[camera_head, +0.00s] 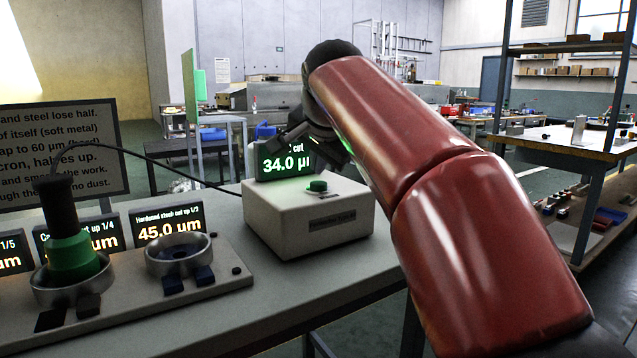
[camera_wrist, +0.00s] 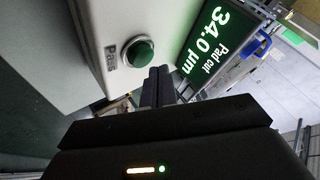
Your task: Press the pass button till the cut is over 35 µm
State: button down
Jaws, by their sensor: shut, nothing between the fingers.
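The green pass button (camera_head: 317,186) sits on top of a white box (camera_head: 300,222) on the bench. In the wrist view the button (camera_wrist: 138,52) is beside the word "Pass". The display behind it (camera_head: 284,160) reads 34.0 µm in the head view, its label partly covered by my arm; in the wrist view the display (camera_wrist: 213,42) reads "Pad cut 34.0 µm". My gripper (camera_wrist: 155,84) is shut and empty, its fingertips close to the button but apart from it in the picture. In the head view my arm hides most of the gripper.
Left of the box, a grey plate (camera_head: 150,300) holds a green-and-black tool (camera_head: 72,250) in a ring and a second, empty-looking ring (camera_head: 180,253). Small displays (camera_head: 168,223) stand behind it, one reading 45.0 µm. A black cable runs from the tool toward the box.

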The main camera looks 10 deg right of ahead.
aim_at(319, 185)
jog(key=shift+f, duration=0.1)
dwell(0.4)
jog(key=shift+f, duration=0.3)
jog(key=shift+f+b, duration=0.55)
jog(key=shift+b, duration=0.1)
dwell(0.5)
jog(key=shift+r+p, duration=0.95)
notch_tip(319, 185, up, 5)
jog(key=p, duration=0.5)
jog(key=shift+r, duration=0.1)
dwell(0.4)
